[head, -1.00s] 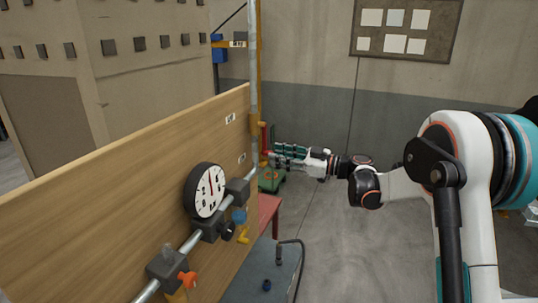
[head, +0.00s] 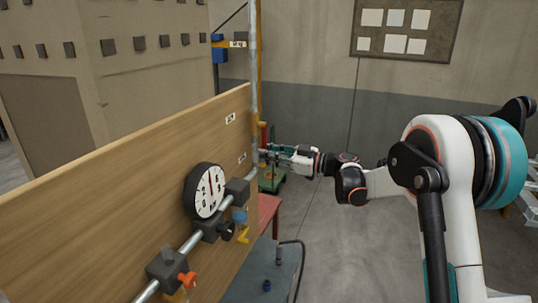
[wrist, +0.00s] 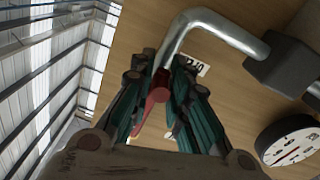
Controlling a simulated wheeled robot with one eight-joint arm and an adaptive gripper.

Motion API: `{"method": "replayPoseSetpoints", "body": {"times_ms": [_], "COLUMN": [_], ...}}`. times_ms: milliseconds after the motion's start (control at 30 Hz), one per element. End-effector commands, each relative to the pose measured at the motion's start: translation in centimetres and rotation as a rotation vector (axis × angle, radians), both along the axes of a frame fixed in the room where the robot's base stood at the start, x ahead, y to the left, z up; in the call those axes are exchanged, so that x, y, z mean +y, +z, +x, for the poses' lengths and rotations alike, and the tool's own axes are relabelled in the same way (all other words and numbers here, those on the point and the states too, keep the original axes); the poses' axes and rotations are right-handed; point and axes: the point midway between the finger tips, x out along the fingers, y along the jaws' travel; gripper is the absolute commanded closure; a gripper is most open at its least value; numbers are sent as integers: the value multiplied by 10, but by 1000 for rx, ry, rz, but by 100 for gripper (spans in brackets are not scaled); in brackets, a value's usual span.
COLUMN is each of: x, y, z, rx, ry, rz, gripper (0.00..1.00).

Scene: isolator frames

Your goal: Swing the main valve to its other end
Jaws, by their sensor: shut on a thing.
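The main valve's red handle (wrist: 155,92) shows in the wrist view, next to the bent grey pipe (wrist: 185,25). My gripper (wrist: 160,85) has its green fingers closed around this handle, one on each side. In the head view my gripper (head: 268,155) is at the far right end of the wooden panel (head: 130,175), beside the upright pipe. The valve body and part of the handle are hidden by the fingers, so its exact angle is hard to tell.
A round gauge (head: 206,190) sits on the pipe run on the panel. Below it are a blue handle (head: 239,215), a yellow handle (head: 243,236) and an orange handle (head: 187,279). The floor to the right is open.

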Motion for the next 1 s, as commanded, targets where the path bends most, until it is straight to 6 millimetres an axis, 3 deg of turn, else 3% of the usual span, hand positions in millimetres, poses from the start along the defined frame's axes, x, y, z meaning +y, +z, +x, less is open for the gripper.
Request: {"method": "replayPoseSetpoints", "body": {"times_ms": [667, 1000], "x": [5, 14], "y": [-2, 4], "z": [-12, -36], "rx": [89, 336], "ry": [6, 7], "rz": [29, 118], "gripper": [100, 100]}}
